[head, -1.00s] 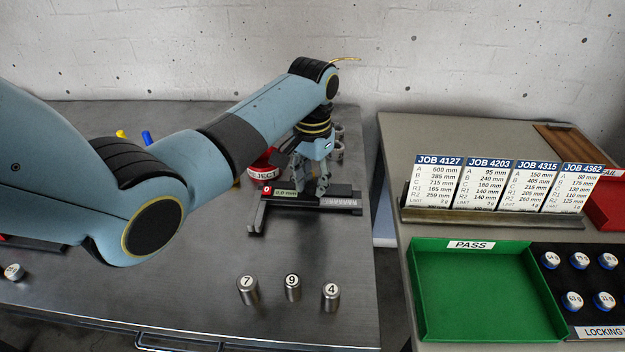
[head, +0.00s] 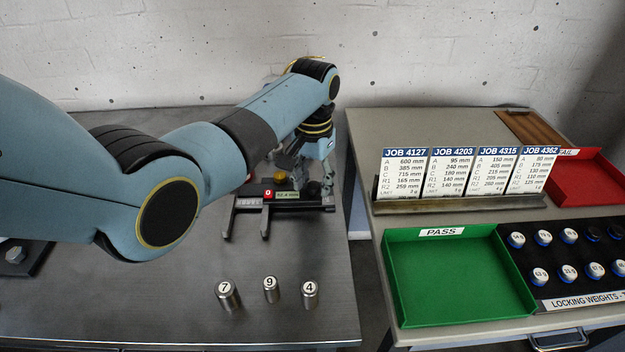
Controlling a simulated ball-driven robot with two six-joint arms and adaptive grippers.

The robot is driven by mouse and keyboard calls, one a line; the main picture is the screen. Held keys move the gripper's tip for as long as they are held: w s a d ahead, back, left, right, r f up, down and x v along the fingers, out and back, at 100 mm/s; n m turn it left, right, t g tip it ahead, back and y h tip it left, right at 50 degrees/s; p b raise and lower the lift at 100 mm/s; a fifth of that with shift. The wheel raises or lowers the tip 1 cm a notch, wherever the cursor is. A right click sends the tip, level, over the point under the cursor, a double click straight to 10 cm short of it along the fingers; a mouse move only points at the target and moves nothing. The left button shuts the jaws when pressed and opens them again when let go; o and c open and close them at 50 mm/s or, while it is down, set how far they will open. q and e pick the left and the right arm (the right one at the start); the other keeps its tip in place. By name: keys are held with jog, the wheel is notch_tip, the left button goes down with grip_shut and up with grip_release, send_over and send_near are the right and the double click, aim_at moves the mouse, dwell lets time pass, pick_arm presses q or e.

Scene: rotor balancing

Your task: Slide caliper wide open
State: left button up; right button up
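The caliper (head: 308,204) lies flat on the left table, its beam running left to right. Its two jaws point toward the front: the end jaw (head: 229,222) and the sliding jaw (head: 266,220) stand apart with a clear gap. The slider's small display (head: 287,195) seems to read about 52.4 mm, beside a red 0 button. My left gripper (head: 314,187) points down at the slider, just right of the display. Its dark fingertips are small and partly hidden against the caliper, so its grip is unclear. My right gripper is not in view.
Three numbered metal weights (head: 270,289) stand in front of the caliper. A gap separates this table from the right one, which bears job cards (head: 460,178), a green PASS tray (head: 458,316), a red FAIL tray (head: 590,188) and locking weights (head: 567,272). My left arm covers much behind.

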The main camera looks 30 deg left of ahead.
pick_arm(q)
jog(key=shift+o, duration=0.3)
jog(key=shift+r, duration=0.15)
notch_tip(320, 180, up, 12)
jog(key=shift+s+f, duration=0.1)
jog(key=shift+f, duration=0.15)
dwell(0.4)
